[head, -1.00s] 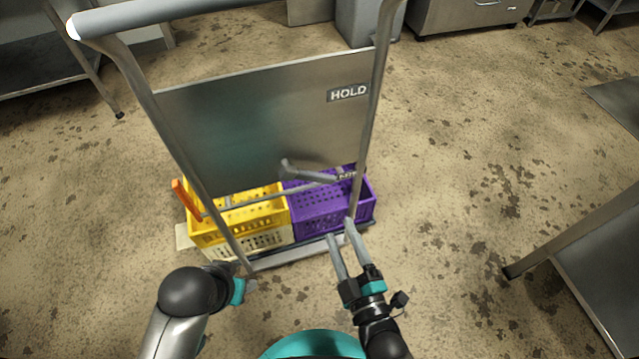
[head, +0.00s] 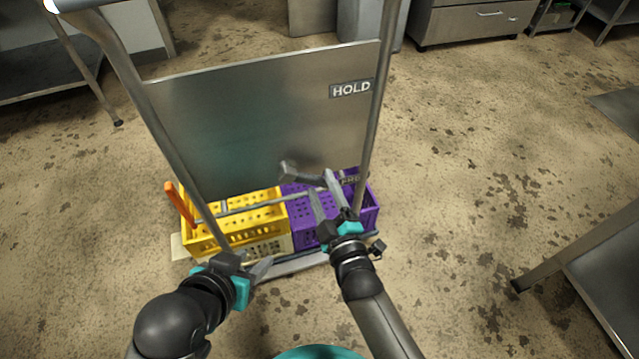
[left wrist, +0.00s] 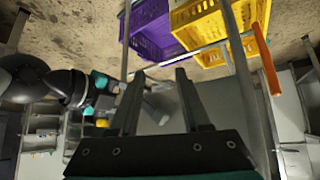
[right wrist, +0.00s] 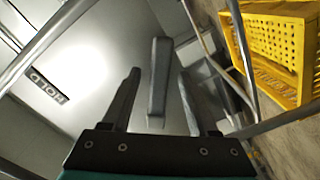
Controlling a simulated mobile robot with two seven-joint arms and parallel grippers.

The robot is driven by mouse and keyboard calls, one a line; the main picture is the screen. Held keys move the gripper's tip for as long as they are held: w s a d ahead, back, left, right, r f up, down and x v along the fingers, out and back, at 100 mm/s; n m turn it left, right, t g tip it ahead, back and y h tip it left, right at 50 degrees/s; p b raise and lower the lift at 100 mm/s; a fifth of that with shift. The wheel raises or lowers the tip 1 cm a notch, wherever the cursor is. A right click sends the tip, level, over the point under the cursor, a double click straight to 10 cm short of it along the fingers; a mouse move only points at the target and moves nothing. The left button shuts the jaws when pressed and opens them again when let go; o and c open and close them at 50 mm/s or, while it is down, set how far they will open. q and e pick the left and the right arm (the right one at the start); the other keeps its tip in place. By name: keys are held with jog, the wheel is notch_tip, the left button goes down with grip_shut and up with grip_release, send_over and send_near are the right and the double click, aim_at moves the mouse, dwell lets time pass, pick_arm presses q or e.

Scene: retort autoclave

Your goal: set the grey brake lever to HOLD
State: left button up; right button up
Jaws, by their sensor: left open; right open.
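The grey brake lever (head: 303,174) is on the lower right of the trolley's steel panel (head: 260,115), its arm reaching toward the partly covered FREE label (head: 352,180). The HOLD label (head: 351,89) is higher on the panel's right side. My right gripper (head: 320,183) is open at the lever. In the right wrist view the lever (right wrist: 158,80) stands between the open fingers (right wrist: 159,74), with gaps visible on both sides. My left gripper (head: 262,266) is low at the trolley's near left side; its spread fingers (left wrist: 160,72) show empty in the left wrist view.
The trolley carries a yellow crate (head: 235,232) and a purple crate (head: 365,215) below the panel. Its side tubes (head: 369,130) flank the panel. An orange handle (head: 180,206) sticks up at the left crate. A steel table (head: 610,270) stands at right; floor between is clear.

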pick_arm(q)
jog(key=shift+w+d+t+h+b, duration=0.25)
jog(key=shift+w+d+t, duration=0.15)
jog(key=shift+d, duration=0.15)
jog(key=shift+w+d+t+h+b, duration=0.15)
jog(key=shift+w+d+t+h, duration=0.1)
jog(key=shift+d+t, duration=0.2)
pick_arm(e)
jog(key=shift+x, duration=1.05)
grip_shut()
